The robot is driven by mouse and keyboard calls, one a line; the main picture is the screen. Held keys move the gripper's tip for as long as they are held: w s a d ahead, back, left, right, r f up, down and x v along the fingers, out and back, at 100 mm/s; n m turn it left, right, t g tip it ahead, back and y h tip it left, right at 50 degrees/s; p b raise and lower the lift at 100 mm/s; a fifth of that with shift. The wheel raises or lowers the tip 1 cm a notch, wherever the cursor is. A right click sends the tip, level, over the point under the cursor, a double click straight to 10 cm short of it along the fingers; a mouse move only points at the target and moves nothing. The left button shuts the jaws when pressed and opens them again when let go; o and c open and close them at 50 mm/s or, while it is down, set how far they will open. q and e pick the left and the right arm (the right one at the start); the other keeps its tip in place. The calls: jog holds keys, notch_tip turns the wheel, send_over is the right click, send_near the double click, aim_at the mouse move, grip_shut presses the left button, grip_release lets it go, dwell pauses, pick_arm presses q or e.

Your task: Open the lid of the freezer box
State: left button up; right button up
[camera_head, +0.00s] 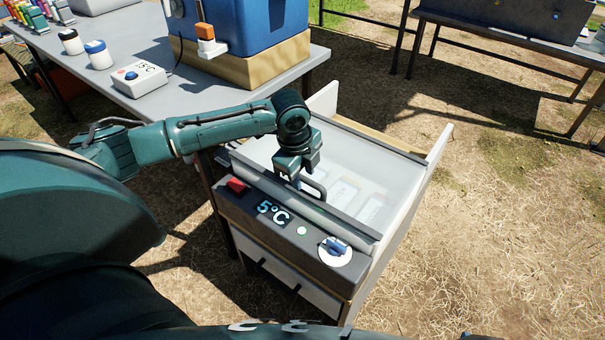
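The freezer box (290,240) stands in the middle, with a dark front panel reading 5°C, a red switch and a round knob with a blue handle. Its translucent lid (350,165) lies closed over the top, and pale items show faintly through it. A dark bar handle (313,187) sits near the lid's front edge. My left gripper (297,178) points down at this handle, at its left end. The fingertips are partly hidden, so I cannot tell whether they grip the handle. My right gripper is not in view.
Another table stands at the upper right. Straw-covered ground right of the freezer box is clear.

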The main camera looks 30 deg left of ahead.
pick_arm(q)
grip_shut()
dwell(0.3)
dwell(0.3)
